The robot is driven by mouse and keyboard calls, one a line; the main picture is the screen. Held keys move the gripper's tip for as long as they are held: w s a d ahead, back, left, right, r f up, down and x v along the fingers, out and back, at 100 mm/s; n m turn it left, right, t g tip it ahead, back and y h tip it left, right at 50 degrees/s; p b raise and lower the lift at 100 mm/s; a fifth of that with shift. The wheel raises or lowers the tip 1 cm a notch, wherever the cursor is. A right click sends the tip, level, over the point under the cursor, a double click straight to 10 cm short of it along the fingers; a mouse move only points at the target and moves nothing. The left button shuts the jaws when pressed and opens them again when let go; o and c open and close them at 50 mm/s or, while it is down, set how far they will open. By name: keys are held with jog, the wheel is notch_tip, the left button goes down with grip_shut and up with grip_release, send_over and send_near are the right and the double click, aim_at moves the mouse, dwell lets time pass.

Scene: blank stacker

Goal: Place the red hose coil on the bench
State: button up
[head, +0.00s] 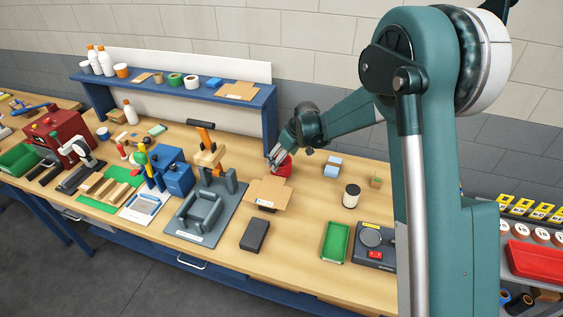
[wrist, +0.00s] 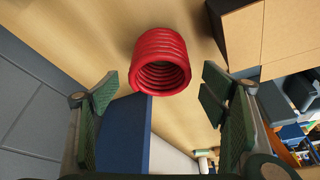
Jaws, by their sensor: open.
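The red hose coil (head: 286,168) is behind the cardboard box near the back of the wooden bench (head: 310,190), partly hidden by my gripper and the box. In the wrist view the ribbed coil (wrist: 160,50) appears to rest on the bench top, its round opening facing the camera. My gripper (head: 276,160) is low beside the coil. In the wrist view its green-padded fingers (wrist: 160,88) are spread wide, one on each side, with the coil ahead of and roughly between the tips. Gaps show on both sides; I see no contact.
The open cardboard box (head: 267,193) stands close to the coil. A blue shelf (head: 265,108) rises behind my gripper. A grey vise fixture (head: 208,205) is at left.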

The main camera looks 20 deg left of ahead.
jog(key=shift+v, duration=4.35)
jog(key=s+d+r+m+t, duration=0.1)
jog(key=s+d+r+m, duration=0.1)
jog(key=s+d+r, duration=0.55)
jog(key=s+d+r+m+t+h, duration=0.1)
jog(key=s+d+r+m, duration=0.3)
jog(key=d, duration=0.7)
jog(key=s+d+r+t, duration=0.1)
jog(key=s+d+r, duration=0.3)
jog(key=d+r, duration=0.4)
jog(key=s+d+f+m+t+h, duration=0.1)
jog(key=s+d+m, duration=0.2)
jog(key=s+d, duration=0.7)
jog(key=s+d+f+m+t+h, duration=0.1)
jog(key=s+d+m+h, duration=0.1)
jog(key=s+d, duration=0.8)
jog(key=s+m, duration=0.1)
jog(key=s, duration=0.4)
jog(key=shift+s+d+f, duration=0.2)
jog(key=shift+s+f, duration=0.05)
jog(key=shift+f, duration=0.15)
